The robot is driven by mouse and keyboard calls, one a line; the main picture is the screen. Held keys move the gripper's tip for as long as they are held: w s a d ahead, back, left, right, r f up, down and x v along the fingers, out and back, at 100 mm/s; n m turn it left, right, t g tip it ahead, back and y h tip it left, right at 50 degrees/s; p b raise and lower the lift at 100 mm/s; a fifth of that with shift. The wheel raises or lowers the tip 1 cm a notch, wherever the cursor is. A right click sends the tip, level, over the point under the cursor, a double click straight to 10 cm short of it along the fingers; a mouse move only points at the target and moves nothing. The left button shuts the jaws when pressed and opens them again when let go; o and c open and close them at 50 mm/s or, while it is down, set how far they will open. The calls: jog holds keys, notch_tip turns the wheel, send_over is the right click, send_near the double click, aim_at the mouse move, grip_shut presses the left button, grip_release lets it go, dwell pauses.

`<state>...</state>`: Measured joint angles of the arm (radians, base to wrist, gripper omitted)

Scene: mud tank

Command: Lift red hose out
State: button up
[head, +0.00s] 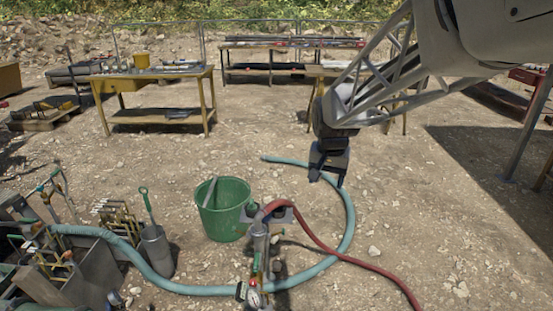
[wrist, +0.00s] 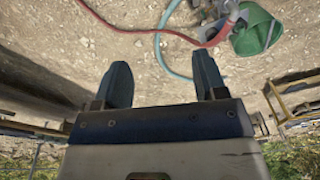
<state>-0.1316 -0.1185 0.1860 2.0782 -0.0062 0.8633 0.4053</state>
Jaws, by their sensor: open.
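The red hose (head: 340,255) bends over at its upper end on an upright pipe fitting (head: 259,245) with a gauge. From there it runs down and right across the ground to the bottom edge. In the wrist view the red hose (wrist: 130,29) crosses the top, beyond the fingers. My gripper (head: 327,179) is open and empty, behind and right of the fitting in the head view. It is apart from the red hose.
A teal hose (head: 349,215) curves around the fitting, passing close to my gripper. A green bucket (head: 224,212) stands left of the fitting. A metal cylinder (head: 157,250) and tool racks (head: 75,265) are at lower left. A wooden workbench (head: 155,90) stands behind. Ground at right is mostly open.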

jog(key=w+a+f+m, duration=0.1)
jog(key=w+a+f, duration=0.4)
jog(key=w, duration=0.5)
jog(key=m+g, duration=0.2)
jog(key=m, duration=0.1)
send_over(259, 213)
notch_tip(259, 213, down, 29)
jog(key=shift+s+a, duration=0.1)
jog(key=shift+s, duration=0.05)
jog(key=shift+a+f, duration=0.15)
jog(key=shift+f, duration=0.1)
jog(key=shift+f, duration=0.1)
jog(key=shift+f, duration=1.2)
jog(key=shift+f, duration=0.1)
